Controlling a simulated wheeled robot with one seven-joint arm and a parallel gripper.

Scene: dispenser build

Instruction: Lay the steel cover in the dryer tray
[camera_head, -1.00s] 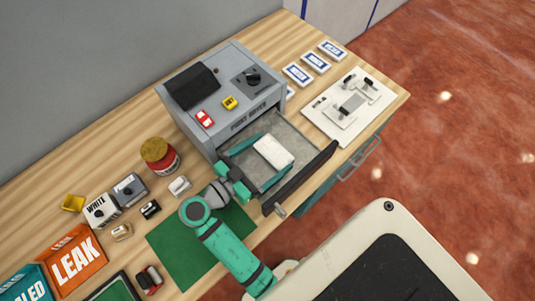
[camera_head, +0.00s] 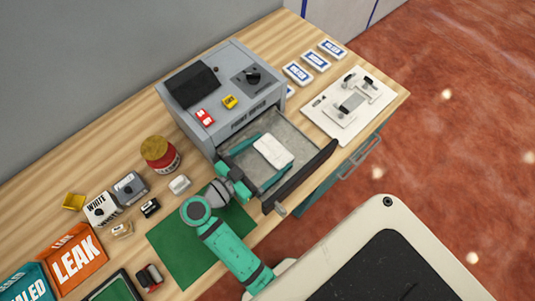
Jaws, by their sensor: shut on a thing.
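The dryer tray (camera_head: 296,128) is a grey drawer pulled out from the front of the grey paint dryer (camera_head: 218,88). A pale, flat, rounded plate that looks like the steel cover (camera_head: 273,150) is over the tray's middle. Whether the cover touches the tray floor I cannot tell.
The tray's dark front bar (camera_head: 305,175) with a handle stands at the right. A green mat (camera_head: 185,253) lies below my arm. A red jar (camera_head: 161,155), small blocks and an orange LEAK box (camera_head: 76,258) are at left. A white fixture board (camera_head: 349,104) lies at right.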

